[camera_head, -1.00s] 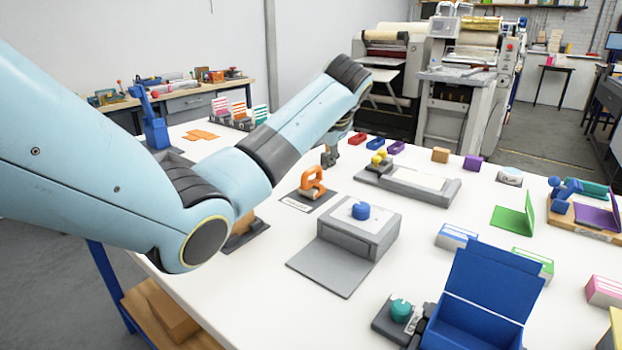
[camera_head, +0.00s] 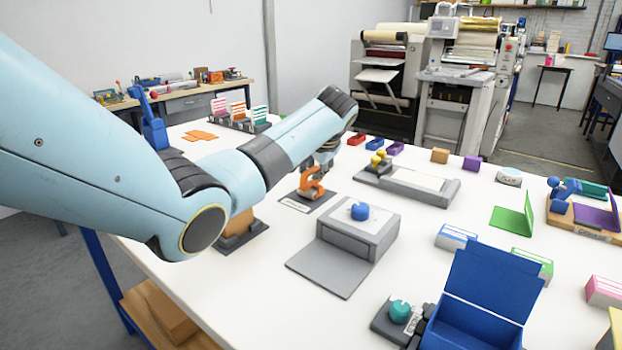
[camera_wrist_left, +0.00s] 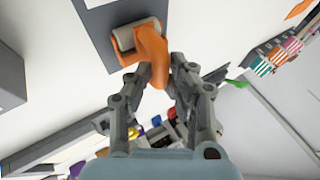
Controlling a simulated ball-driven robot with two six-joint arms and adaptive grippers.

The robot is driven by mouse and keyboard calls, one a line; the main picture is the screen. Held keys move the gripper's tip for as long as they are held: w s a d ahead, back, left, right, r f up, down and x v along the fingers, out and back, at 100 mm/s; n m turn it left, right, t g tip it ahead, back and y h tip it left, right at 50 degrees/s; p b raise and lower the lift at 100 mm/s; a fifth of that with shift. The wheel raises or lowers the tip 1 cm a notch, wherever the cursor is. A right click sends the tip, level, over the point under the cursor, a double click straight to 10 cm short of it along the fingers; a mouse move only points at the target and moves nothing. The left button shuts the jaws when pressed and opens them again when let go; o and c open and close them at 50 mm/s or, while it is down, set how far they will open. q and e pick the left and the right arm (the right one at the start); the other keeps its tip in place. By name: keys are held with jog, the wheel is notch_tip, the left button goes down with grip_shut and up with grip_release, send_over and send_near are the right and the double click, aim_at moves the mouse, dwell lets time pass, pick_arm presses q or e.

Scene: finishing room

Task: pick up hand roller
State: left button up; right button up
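The hand roller (camera_head: 310,188) has an orange handle and stands on a dark grey mat on the white table. My left gripper (camera_head: 322,166) is at the upper right of the handle in the head view, partly hidden by its own arm. In the left wrist view the roller (camera_wrist_left: 152,50) shows its orange handle and a pale grey drum. The left gripper's fingers (camera_wrist_left: 160,72) are apart, with the handle's end between them. I cannot tell whether either finger touches it. My right gripper is not in view.
A grey box with a blue knob (camera_head: 360,210) stands in front of the roller. A grey tray with yellow knobs (camera_head: 420,187) lies to the right. Card racks (camera_head: 238,117) stand behind at the left. An open blue box (camera_head: 480,300) is at the front right.

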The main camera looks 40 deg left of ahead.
aim_at(315, 185)
pick_arm(q)
grip_shut()
jog(key=shift+r, duration=0.1)
jog(key=shift+r, duration=0.25)
jog(key=r, duration=0.3)
jog(key=shift+w+d+r, duration=0.2)
jog(key=shift+d+r, duration=0.1)
jog(key=shift+r, duration=0.1)
jog(key=w+d+r+b, duration=0.1)
jog(key=w+d+r, duration=0.2)
jog(key=d+r, duration=0.3)
jog(key=d, duration=0.4)
jog(key=shift+w+d+r, duration=0.25)
jog(key=shift+w+r, duration=0.05)
jog(key=shift+w, duration=0.1)
